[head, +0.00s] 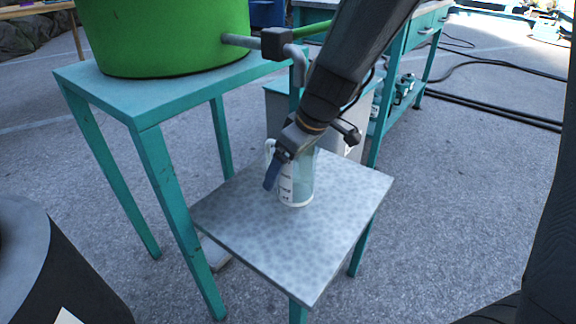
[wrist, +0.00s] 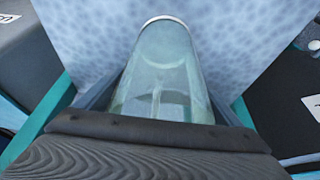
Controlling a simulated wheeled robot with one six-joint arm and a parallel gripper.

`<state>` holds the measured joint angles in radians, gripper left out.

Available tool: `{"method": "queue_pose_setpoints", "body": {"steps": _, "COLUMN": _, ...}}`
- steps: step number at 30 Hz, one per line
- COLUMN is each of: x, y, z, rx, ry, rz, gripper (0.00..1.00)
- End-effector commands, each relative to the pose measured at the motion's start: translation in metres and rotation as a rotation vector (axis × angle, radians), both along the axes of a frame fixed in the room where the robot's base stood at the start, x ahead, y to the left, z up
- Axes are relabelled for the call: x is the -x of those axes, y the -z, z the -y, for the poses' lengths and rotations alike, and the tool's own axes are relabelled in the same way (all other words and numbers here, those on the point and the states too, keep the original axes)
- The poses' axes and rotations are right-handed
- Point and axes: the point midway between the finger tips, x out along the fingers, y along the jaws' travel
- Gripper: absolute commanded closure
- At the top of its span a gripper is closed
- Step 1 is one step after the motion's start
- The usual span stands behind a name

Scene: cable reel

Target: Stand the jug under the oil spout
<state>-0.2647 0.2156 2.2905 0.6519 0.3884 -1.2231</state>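The jug (head: 297,188) is a pale, see-through container with a white label and a light handle. It stands upright on the small speckled stand (head: 240,222), or very close above it. My gripper (head: 279,176) reaches down to it from above, with a blue finger at its left side. In the wrist view the jug (wrist: 160,65) lies between my two fingers, which appear to press against its sides. The grey oil spout (head: 300,72) bends downward from the green tank (head: 165,35), above and behind the jug. Whether the jug is exactly below it is hard to tell.
The tank rests on a tall teal table (head: 95,88) left of the stand. A grey bin (head: 280,108) stands behind the stand. A dark drum (head: 75,265) is at the lower left. Black cables (head: 500,108) lie on the floor at right.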

Motion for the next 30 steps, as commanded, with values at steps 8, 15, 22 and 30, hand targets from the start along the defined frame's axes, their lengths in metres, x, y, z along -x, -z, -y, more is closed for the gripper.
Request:
{"method": "queue_pose_setpoints", "body": {"steps": 8, "x": 0.000, "y": -0.003, "z": 0.001, "rx": 0.000, "ry": 0.001, "rz": 0.000, "gripper": 0.12}}
{"method": "queue_pose_setpoints", "body": {"steps": 15, "x": 0.011, "y": -0.035, "z": 0.017, "rx": 0.000, "ry": 0.006, "rz": 0.002, "gripper": 0.12}}
{"method": "queue_pose_setpoints", "body": {"steps": 22, "x": 0.044, "y": -0.031, "z": 0.059, "rx": 0.000, "ry": 0.008, "rz": 0.000, "gripper": 0.12}}
{"method": "queue_pose_setpoints", "body": {"steps": 30, "x": 0.072, "y": -0.031, "z": 0.095, "rx": 0.001, "ry": 0.006, "rz": 0.001, "gripper": 0.12}}
